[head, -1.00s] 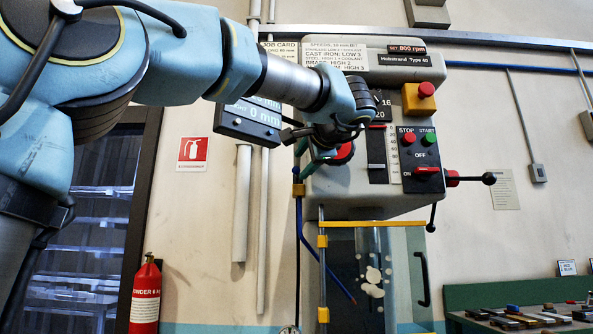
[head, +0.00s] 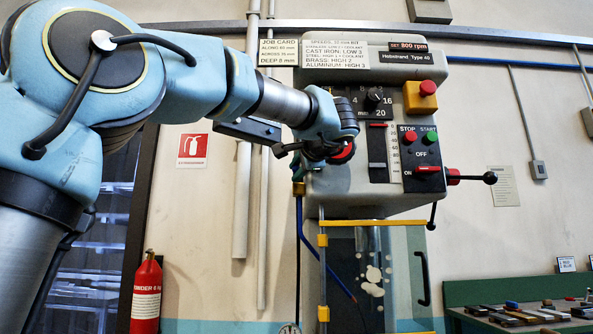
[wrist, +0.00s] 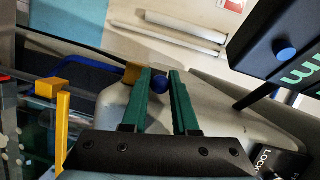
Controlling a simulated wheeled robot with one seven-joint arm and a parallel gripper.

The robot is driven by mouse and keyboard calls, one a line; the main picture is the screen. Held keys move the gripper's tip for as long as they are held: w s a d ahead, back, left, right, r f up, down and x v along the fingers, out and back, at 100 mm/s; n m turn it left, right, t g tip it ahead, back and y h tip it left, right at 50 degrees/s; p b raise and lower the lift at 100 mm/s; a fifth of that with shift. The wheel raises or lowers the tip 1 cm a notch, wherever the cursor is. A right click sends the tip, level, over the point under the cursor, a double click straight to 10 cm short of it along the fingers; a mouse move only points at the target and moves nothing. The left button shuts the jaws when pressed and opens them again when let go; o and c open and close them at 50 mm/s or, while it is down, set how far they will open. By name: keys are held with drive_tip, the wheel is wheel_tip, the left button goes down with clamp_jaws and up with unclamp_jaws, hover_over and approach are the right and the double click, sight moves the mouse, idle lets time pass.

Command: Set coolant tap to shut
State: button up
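In the head view the brass block (head: 298,188) sits at the machine's left edge above a blue hose; the knob is not clear there. My gripper (wrist: 162,76) has green fingers on either side of the knob, near the tips. The fingers stand apart, with a narrow gap seemingly left beside the knob; firm contact cannot be told.
The grey drill head (head: 345,185) carries a dial, a slider and start and stop buttons (head: 410,137). A red button (head: 343,152) is close to my wrist. A dark display box (wrist: 285,45) is near my gripper. A clear guard (head: 375,270) hangs below.

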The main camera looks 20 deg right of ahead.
clamp_jaws()
idle(0.9)
